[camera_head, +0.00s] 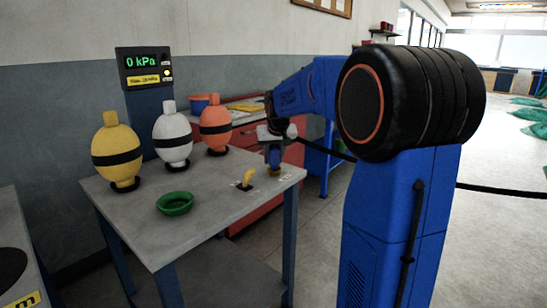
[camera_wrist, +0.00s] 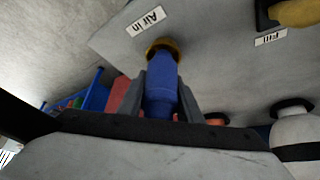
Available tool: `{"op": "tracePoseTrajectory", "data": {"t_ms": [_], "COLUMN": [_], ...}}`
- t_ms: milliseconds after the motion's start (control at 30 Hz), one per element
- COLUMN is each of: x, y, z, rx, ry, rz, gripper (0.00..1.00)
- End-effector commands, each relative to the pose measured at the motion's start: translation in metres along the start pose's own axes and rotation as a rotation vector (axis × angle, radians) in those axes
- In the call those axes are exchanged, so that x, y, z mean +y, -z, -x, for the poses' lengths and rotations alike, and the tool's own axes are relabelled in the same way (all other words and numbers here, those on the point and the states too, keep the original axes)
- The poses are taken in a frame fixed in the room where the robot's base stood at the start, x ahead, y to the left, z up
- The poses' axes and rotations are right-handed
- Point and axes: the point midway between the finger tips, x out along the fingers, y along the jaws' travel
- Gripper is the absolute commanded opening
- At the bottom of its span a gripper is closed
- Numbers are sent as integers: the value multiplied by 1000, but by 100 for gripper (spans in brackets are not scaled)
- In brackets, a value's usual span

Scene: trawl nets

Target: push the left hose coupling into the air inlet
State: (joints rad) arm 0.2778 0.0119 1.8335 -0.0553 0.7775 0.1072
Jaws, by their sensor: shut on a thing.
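My gripper (camera_head: 274,150) is over the right end of the grey table, pointing down. In the wrist view my gripper (camera_wrist: 165,100) is shut on a blue hose coupling (camera_wrist: 161,80), with one finger on each side. The coupling's end is at the brass air inlet (camera_wrist: 162,46), beside the "Air in" label (camera_wrist: 147,20). The two look in line and touching; how deep the coupling sits cannot be told. The blue coupling (camera_head: 275,157) and brass inlet (camera_head: 275,172) also show small in the head view. A black hose (camera_head: 325,151) runs right behind my arm.
A yellow-handled valve (camera_head: 247,179) stands left of the inlet, by the "Fill" label (camera_wrist: 271,38). A green ring dish (camera_head: 175,203) and yellow (camera_head: 118,165), white (camera_head: 172,150) and orange (camera_head: 215,138) floats stand further left. The gauge (camera_head: 145,65) reads 0 kPa.

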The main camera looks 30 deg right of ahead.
Motion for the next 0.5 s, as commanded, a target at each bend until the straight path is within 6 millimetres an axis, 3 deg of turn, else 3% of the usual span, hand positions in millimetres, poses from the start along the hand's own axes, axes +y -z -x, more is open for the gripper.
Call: {"op": "tracePoseTrajectory", "data": {"t_ms": [500], "x": [0], "y": [-4], "z": [-7], "rx": [1], "ry": [0], "rz": [0], "gripper": [0]}}
